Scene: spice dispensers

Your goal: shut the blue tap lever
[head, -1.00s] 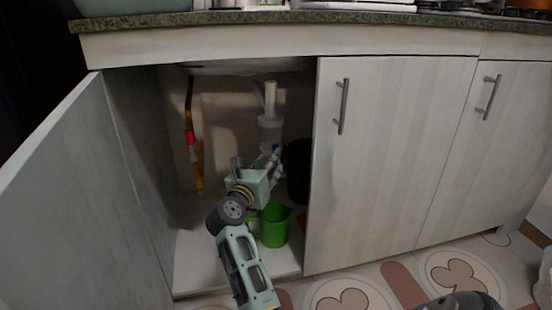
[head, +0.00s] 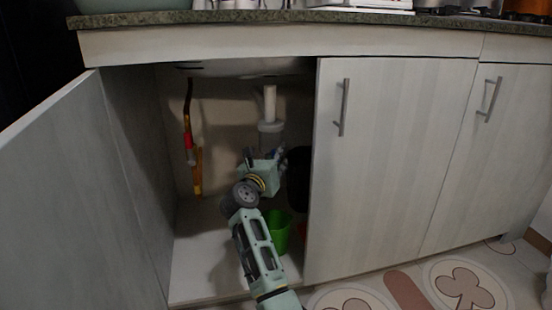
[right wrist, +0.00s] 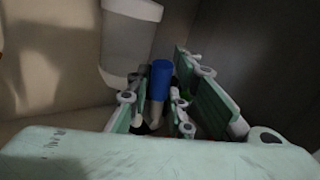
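The blue tap lever (right wrist: 161,76) shows in the right wrist view as a blue cap on a pale grey stem, standing nearly upright. In the head view it is too small and covered to make out. My right gripper (head: 268,160) reaches into the open cabinet under the sink. In the right wrist view its pale green fingers are apart, one on each side of the lever. I cannot tell whether either finger touches it. The lower end of the stem is hidden among the fingers. My left gripper is not in view.
A white drain pipe (head: 270,105) hangs behind my gripper. A green bucket (head: 281,232) stands on the cabinet floor beside my arm, with a black container (head: 298,178) behind. The open door (head: 75,190) bounds the left; a closed door (head: 385,165) the right.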

